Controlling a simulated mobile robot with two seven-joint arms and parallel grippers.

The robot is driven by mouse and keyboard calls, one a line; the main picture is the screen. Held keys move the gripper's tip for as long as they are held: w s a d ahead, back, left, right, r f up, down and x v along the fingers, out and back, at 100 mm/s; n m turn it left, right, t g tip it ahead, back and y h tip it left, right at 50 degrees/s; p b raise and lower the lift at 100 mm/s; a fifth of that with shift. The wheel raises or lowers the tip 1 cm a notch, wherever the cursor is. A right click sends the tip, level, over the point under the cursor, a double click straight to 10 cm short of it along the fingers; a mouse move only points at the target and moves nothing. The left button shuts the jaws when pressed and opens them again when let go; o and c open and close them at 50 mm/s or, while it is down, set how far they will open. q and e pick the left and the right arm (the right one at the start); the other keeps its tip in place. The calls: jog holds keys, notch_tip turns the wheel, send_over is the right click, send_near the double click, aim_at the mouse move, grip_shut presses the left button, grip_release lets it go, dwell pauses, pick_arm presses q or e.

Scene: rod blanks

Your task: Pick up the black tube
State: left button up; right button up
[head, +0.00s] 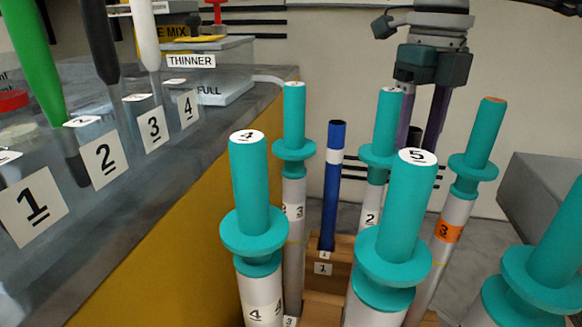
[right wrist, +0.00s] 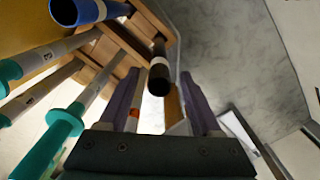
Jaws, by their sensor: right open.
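The black tube (head: 415,139) shows only its upper end in the head view, behind the teal-handled rods. In the right wrist view the black tube (right wrist: 159,72) stands up from the wooden rack, with a pale band near its open end. My right gripper (head: 418,125) comes down from the top in the head view, its purple fingers apart on either side of the black tube. In the right wrist view its fingers (right wrist: 160,88) are spread, with the tube's end in line with the gap. I cannot tell whether they touch it. My left gripper is not in view.
A blue tube (head: 333,190) stands in the wooden rack (head: 325,283). Several teal-handled rods (head: 260,190) stand close around it, partly blocking the view. A grey counter (head: 130,230) with numbered labels is at left; a grey box (head: 545,185) is at right.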

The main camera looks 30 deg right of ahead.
jog(key=f, duration=0.1)
jog(key=f+b, duration=0.1)
jog(key=f, duration=0.1)
jog(key=f+b, duration=0.1)
jog(key=f, duration=0.1)
jog(key=shift+w+a+f, duration=0.1)
jog(key=shift+w+f, duration=0.05)
jog(key=shift+w, duration=0.15)
jog(key=shift+c, duration=0.6)
jog(key=c, duration=0.9)
grip_shut()
